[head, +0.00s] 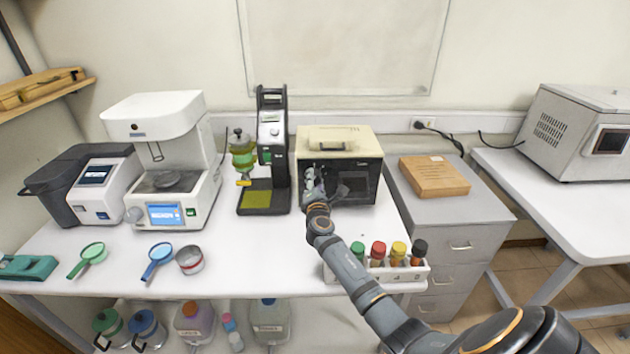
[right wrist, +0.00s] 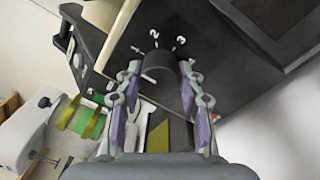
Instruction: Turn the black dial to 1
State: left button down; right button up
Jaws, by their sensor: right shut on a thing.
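The black dial (right wrist: 160,68) sits on the dark front panel of a beige-topped box (head: 337,143). It shows in the right wrist view between the fingers, with white numerals and tick marks around it and a white line on its edge. My right gripper (right wrist: 163,88) is shut on the dial, one finger on each side. In the head view my right gripper (head: 318,192) is at the left part of the box's front and hides the dial. Which number the dial points to is not clear. My left gripper is not in view.
A black stand device (head: 272,150) with a green-yellow vessel (head: 242,157) stands just left of the box. A wooden block (head: 435,176) lies on the cabinet at right. The table front centre is clear.

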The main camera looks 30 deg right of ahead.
jog(key=shift+f, duration=0.15)
jog(key=o, duration=1.2)
jog(key=shift+c, duration=0.2)
jog(key=shift+s, duration=0.1)
jog(key=v, duration=1.2)
jog(key=shift+a, duration=0.1)
